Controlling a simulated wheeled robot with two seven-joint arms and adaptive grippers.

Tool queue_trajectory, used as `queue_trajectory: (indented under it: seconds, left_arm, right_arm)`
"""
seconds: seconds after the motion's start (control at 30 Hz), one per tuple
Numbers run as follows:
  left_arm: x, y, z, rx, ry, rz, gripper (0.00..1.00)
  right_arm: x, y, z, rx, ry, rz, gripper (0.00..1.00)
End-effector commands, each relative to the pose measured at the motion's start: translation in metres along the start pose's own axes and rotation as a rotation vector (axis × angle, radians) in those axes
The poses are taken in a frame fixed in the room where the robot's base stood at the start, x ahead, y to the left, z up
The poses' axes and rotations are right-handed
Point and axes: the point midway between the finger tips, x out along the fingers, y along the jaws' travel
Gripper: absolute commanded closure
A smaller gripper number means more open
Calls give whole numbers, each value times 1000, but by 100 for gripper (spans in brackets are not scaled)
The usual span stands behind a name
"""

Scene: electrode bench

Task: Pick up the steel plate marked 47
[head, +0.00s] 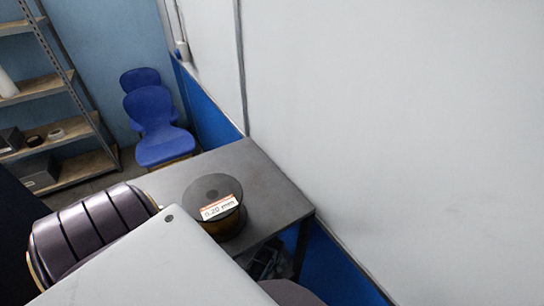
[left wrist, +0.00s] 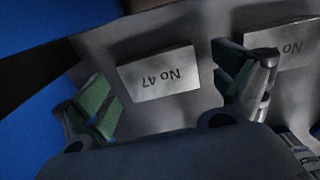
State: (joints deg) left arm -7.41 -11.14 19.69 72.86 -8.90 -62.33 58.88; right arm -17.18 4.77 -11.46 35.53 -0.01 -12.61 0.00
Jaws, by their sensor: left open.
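The steel plate marked No 47 (left wrist: 160,74) shows in the left wrist view, its lettering upside down. It lies on a grey surface and looks like a flat, pale grey rectangle. My left gripper (left wrist: 166,82) is open, with one green-padded finger to the left of the plate and the other to its right. The fingers look apart from the plate; how far they are above the surface I cannot tell. A second plate (left wrist: 285,42), with "No" readable and its number cut off, lies to the right, partly behind the right finger. Neither plate nor gripper is visible in the head view.
A pale wall (head: 390,130) runs along the table's right side. Blue chairs (head: 155,120) and a shelf unit (head: 60,85) stand farther back.

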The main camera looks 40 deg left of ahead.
Motion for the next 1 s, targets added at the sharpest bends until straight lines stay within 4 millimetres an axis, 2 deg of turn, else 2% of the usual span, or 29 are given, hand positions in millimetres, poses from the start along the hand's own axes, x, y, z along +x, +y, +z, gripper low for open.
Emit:
queue_trajectory:
  seconds: [0.23,0.77,1.0]
  left_arm:
    - [0,0,0,0,0,0,4]
    - [0,0,0,0,0,0,70]
    - [-1,1,-1,0,1,1,72]
  right_arm:
    - [0,-2,0,1,0,-3,60]
    - [0,-6,-1,3,1,-6,60]
    - [0,-4,0,1,0,-4,60]
